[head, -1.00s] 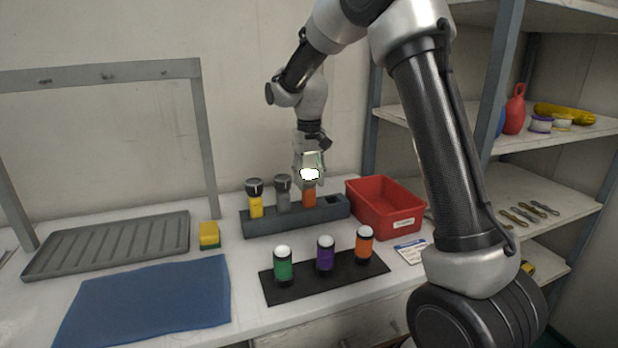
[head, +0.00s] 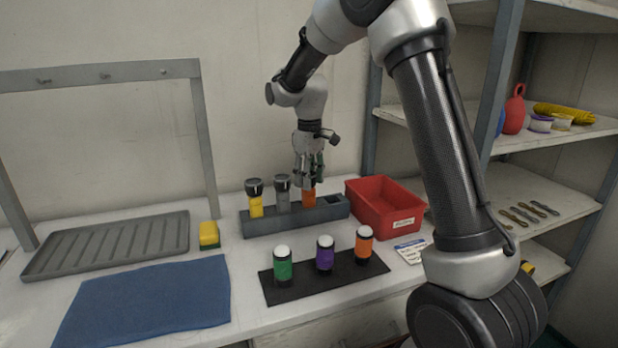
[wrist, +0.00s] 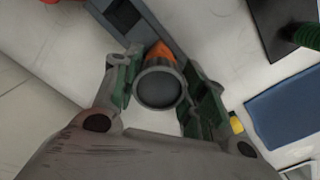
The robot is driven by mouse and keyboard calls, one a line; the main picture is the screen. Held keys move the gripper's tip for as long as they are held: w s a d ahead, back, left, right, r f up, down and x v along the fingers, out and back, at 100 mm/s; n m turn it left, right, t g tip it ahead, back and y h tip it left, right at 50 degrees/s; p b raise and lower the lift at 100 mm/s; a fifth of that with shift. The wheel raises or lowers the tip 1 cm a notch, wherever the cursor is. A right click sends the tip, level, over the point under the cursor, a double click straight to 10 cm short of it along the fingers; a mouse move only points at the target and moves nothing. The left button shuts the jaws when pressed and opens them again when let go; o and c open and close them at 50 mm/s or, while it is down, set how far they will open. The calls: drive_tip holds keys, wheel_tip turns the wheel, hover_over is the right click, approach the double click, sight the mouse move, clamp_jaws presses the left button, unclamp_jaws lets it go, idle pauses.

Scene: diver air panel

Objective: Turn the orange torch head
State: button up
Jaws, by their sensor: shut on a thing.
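The orange torch (head: 309,198) stands upright at the right end of the torches in the grey rack (head: 285,221). In the wrist view its dark round head with a grey, unlit lens (wrist: 160,87) faces the camera, with some orange body (wrist: 161,52) behind it. My gripper (head: 309,182) comes from above and is shut on the torch head, one green-padded finger on each side in the wrist view (wrist: 160,92). The fingers hide the head in the head view. A yellow torch (head: 256,206) and a grey torch (head: 283,195) stand to its left.
An empty rack slot (head: 332,199) and a red bin (head: 384,208) lie to the right. In front, a black mat (head: 330,283) holds green, purple and orange white-topped cylinders. A blue cloth (head: 145,305), ridged tray (head: 110,245) and yellow sponge (head: 208,234) lie left.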

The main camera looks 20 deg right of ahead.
drive_tip(key=n, duration=0.3)
drive_tip(key=shift+n, duration=0.4)
drive_tip(key=shift+w+n, duration=0.1)
drive_tip(key=shift+n, duration=1.7)
drive_tip(key=o, duration=1)
drive_tip(key=shift+o, duration=0.2)
wheel_tip(320, 180, up, 12)
